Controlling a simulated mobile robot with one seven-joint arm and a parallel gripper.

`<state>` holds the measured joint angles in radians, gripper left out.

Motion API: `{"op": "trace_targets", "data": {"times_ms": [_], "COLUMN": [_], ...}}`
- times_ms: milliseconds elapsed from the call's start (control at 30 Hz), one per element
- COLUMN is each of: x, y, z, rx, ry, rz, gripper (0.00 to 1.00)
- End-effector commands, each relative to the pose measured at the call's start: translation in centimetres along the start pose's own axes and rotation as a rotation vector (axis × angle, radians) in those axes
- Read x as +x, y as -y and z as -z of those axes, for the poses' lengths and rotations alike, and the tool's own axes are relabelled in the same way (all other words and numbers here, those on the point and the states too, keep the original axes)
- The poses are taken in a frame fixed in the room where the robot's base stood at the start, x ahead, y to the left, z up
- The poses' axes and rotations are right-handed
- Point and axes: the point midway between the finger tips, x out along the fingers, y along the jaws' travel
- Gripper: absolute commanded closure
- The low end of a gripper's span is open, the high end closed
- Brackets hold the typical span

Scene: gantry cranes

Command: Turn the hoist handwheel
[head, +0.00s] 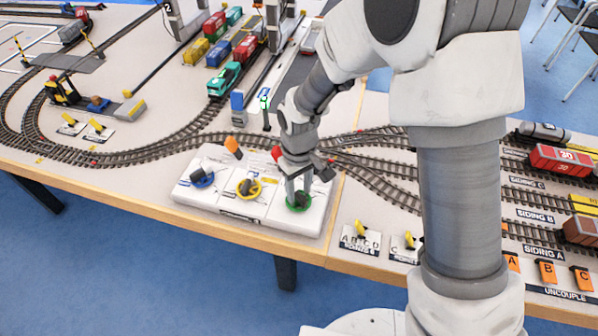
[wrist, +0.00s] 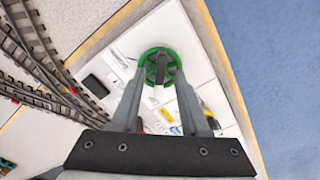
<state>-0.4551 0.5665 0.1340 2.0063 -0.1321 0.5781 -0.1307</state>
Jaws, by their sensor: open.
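A white control panel (head: 224,203) at the table's front edge carries three handwheels in a row. They are a blue wheel (head: 202,179) at left, a yellow wheel (head: 243,194) in the middle and a green wheel (head: 299,207) at right. I cannot read which one is labelled hoist. My gripper (head: 299,194) points down at the green wheel and partly hides it. In the wrist view the green wheel (wrist: 146,56) lies ahead of the two spread fingertips, with its dark centre between them. The gripper (wrist: 158,74) is open; I cannot tell whether it touches the wheel.
An orange lever (head: 233,145) and a red knob (head: 277,153) stand at the panel's back. Tracks (head: 380,183) run behind and to the right. Small switch plates (head: 361,238) lie right of the panel. A green locomotive (head: 224,80) stands farther back.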

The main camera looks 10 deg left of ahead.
Motion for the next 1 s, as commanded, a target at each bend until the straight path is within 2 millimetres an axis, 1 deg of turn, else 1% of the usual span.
{"op": "trace_targets", "data": {"times_ms": [167, 400, 600, 700, 800, 900, 1000], "x": [-3.0, -9.1, -13.5, -15.2, -16.3, -16.9, -17.1], "y": [-0.1, -0.1, -0.1, -0.1, 0.0, 0.0, 0.0], "z": [0.1, 0.1, 0.1, 0.1, 0.1, 0.0, 0.0], "rx": [0.0, 0.001, 0.0, 0.001, 0.001, 0.0, 0.0], "ry": [-0.007, -0.008, -0.006, -0.006, -0.004, -0.003, -0.003], "rz": [-0.002, -0.002, -0.002, -0.001, -0.001, -0.001, -0.001], "gripper": [0.55, 0.55, 0.55, 0.55, 0.55, 0.55, 0.55]}}
